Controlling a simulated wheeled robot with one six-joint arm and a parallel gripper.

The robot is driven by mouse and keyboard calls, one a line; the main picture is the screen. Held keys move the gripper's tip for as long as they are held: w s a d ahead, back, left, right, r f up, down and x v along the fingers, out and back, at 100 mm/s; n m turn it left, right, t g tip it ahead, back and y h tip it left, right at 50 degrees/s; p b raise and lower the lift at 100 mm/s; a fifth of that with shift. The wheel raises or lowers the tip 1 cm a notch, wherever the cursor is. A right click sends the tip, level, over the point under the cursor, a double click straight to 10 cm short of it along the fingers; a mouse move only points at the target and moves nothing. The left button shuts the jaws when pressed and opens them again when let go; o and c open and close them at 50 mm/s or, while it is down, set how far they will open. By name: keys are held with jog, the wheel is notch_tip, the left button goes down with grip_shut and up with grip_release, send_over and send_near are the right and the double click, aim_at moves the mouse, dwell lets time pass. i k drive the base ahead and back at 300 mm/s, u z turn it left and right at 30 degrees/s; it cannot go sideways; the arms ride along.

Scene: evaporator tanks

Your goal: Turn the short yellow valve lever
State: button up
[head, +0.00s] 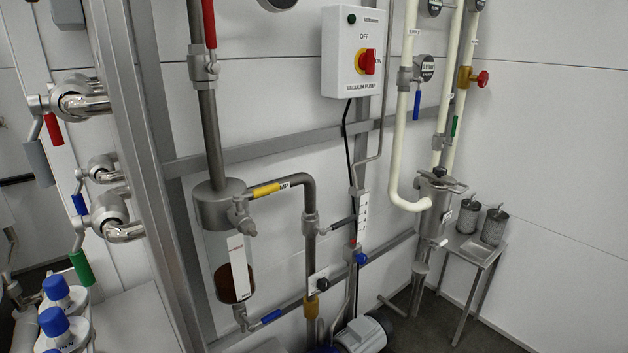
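A short yellow valve lever (264,190) shows near the middle of the head view. It points right and slightly up from a small grey valve body (241,212). The valve sits at the right side of a grey cylindrical vessel head (212,204). A grey bent pipe (300,180) runs just beside the lever's far end, near a label reading MP. I cannot tell whether they touch. My gripper is not in view.
A vacuum pump switch box (345,80) hangs above right. A steel post (135,120) stands left. Blue-capped bottles (60,325) are at lower left. Open floor (455,325) shows at lower right.

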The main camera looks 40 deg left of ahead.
aim_at(237, 199)
jog(key=z, duration=0.05)
jog(key=i, duration=0.65)
jog(key=u, duration=0.8)
jog(key=i, duration=0.8)
jog(key=u, duration=0.8)
